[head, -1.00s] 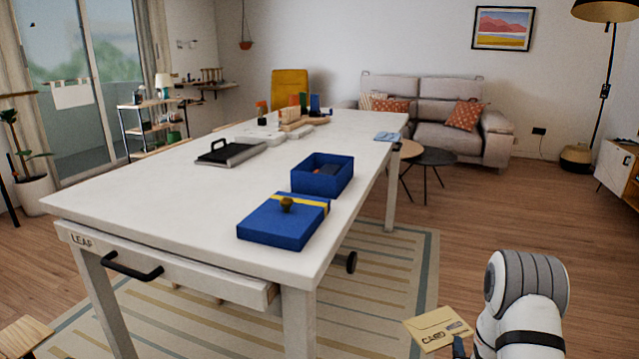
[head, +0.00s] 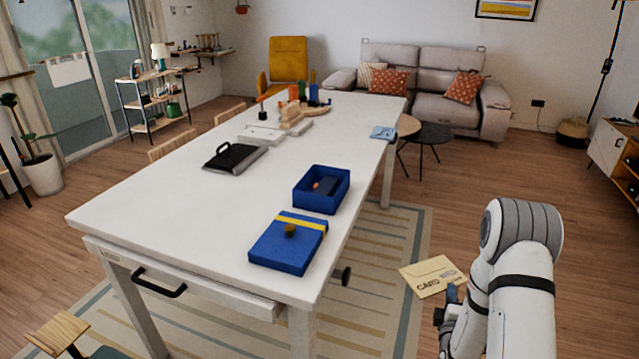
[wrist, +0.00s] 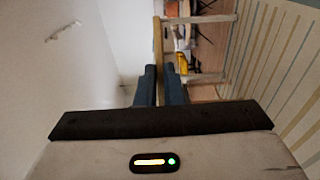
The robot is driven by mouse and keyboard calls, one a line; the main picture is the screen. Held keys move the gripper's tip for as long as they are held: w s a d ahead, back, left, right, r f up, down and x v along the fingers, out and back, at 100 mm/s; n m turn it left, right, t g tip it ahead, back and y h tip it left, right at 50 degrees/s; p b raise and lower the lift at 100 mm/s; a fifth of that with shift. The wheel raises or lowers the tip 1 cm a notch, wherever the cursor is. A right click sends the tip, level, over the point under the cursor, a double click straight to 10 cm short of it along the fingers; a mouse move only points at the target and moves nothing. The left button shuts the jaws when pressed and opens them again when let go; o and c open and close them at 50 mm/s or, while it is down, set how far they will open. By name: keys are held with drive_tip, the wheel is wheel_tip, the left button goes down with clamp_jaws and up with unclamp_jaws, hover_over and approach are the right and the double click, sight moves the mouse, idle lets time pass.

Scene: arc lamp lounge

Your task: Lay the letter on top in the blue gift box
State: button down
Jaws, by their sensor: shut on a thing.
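A tan letter (head: 431,275) with dark lettering is held in my gripper (head: 450,294), to the right of the table and over the floor. In the wrist view my gripper (wrist: 160,72) is shut on the letter (wrist: 158,45), which shows edge-on as a thin tan strip. The open blue gift box (head: 322,190) stands on the white table and has some dark and brownish things inside, too small to tell. Its blue lid (head: 288,242), with a yellow band and a round knob, lies on the table in front of the box. My gripper is apart from both.
The white table (head: 170,205) has a drawer with a black handle (head: 158,283) at its near end. A black-handled flat case (head: 235,158), wooden items (head: 303,113) and a light blue cloth (head: 384,133) lie farther back. Table space around the box is mostly clear.

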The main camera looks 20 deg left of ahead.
drive_tip(key=w+a+r+n+y, duration=0.1)
drive_tip(key=a+r+y, duration=0.1)
drive_tip(key=a+r, duration=0.1)
drive_tip(key=w+a+r+n+g+y, duration=0.1)
drive_tip(key=a+r+n+y, duration=0.1)
drive_tip(key=a, duration=0.3)
drive_tip(key=w+a+r+n+g+y+p, duration=0.1)
drive_tip(key=w+a+r+n+y, duration=0.1)
drive_tip(key=a+r, duration=0.2)
drive_tip(key=shift+w+a+r, duration=0.1)
drive_tip(key=shift+a, duration=0.5)
drive_tip(key=s+a+r+n+g+y, duration=0.1)
drive_tip(key=a+r+n+g+y, duration=0.35)
drive_tip(key=a+r, duration=0.65)
drive_tip(key=s+a+r+n+g, duration=0.1)
drive_tip(key=s+a+r, duration=0.2)
drive_tip(key=a+r, duration=0.2)
drive_tip(key=s+a+r+n, duration=0.2)
drive_tip(key=a+r, duration=0.4)
drive_tip(key=r, duration=0.6)
drive_tip(key=shift+s+g, duration=0.35)
drive_tip(key=shift+s, duration=0.3)
drive_tip(key=shift+f, duration=0.1)
drive_tip(key=shift+h, duration=0.25)
